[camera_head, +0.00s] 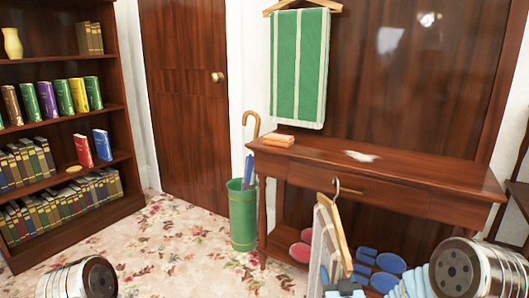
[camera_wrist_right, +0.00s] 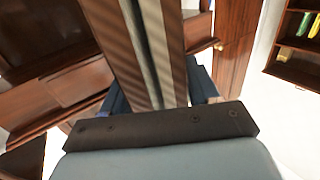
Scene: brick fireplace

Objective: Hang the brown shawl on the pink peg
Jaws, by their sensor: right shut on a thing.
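The brown shawl (camera_wrist_right: 105,25) is striped with pale bands and fills the middle of the right wrist view. In the head view it hangs edge-on (camera_head: 321,245) from a wooden hanger (camera_head: 340,238) with a metal hook (camera_head: 348,188), in front of the console table. My right gripper (camera_wrist_right: 160,93) is shut on the shawl, with blue fingers on either side of it. The pink peg is not visible. My left gripper is out of view; only a rounded part of my left arm shows at the lower left.
A green striped shawl (camera_head: 299,70) hangs on a hanger at the top of the wooden panel. The console table (camera_head: 425,165) carries an orange folded item (camera_head: 278,140). A green umbrella bin (camera_head: 242,215) stands left of it. Slippers (camera_head: 390,263) lie below. A bookcase (camera_head: 125,150) is at left.

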